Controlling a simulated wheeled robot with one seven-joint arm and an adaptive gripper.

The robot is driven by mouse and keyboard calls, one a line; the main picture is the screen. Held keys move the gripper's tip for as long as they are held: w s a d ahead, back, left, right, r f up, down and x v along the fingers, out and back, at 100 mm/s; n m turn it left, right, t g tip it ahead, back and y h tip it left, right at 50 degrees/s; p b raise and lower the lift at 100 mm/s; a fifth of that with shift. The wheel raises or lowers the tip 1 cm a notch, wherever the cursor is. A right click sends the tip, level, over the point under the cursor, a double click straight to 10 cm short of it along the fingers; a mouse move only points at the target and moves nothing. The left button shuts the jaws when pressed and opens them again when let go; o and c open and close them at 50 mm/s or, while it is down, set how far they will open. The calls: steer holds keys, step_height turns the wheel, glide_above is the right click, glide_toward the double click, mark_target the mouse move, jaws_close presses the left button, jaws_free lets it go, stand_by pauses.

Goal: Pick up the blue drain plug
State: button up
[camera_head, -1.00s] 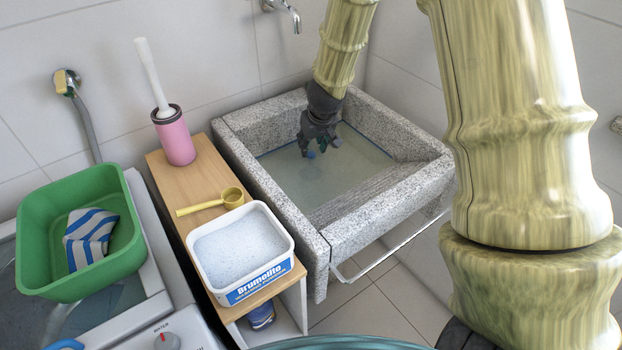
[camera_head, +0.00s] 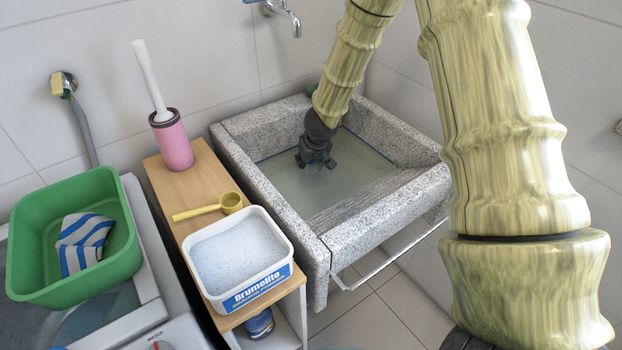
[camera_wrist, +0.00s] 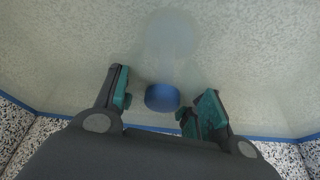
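The blue drain plug (camera_wrist: 162,97) is a short round disc in the wrist view, low in the grey speckled stone sink (camera_head: 276,211). My gripper (camera_wrist: 163,92) is open, with one finger on the left of the plug and one on the right. A small gap shows between the plug and each finger, and nothing is gripped.
Stone walls surround my gripper, and a tap (camera_head: 283,14) juts out above. Left of the sink, a wooden shelf (camera_head: 203,170) holds a pink brush holder (camera_head: 173,143), yellow scoop (camera_head: 209,207) and white tub (camera_head: 240,256). A green basin (camera_head: 75,238) stands farther left.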

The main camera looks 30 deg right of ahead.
steer(key=shift+w+f, duration=0.2)
steer(key=shift+f, duration=0.35)
steer(key=shift+c, duration=0.5)
jaws_close()
steer(key=shift+r, duration=0.15)
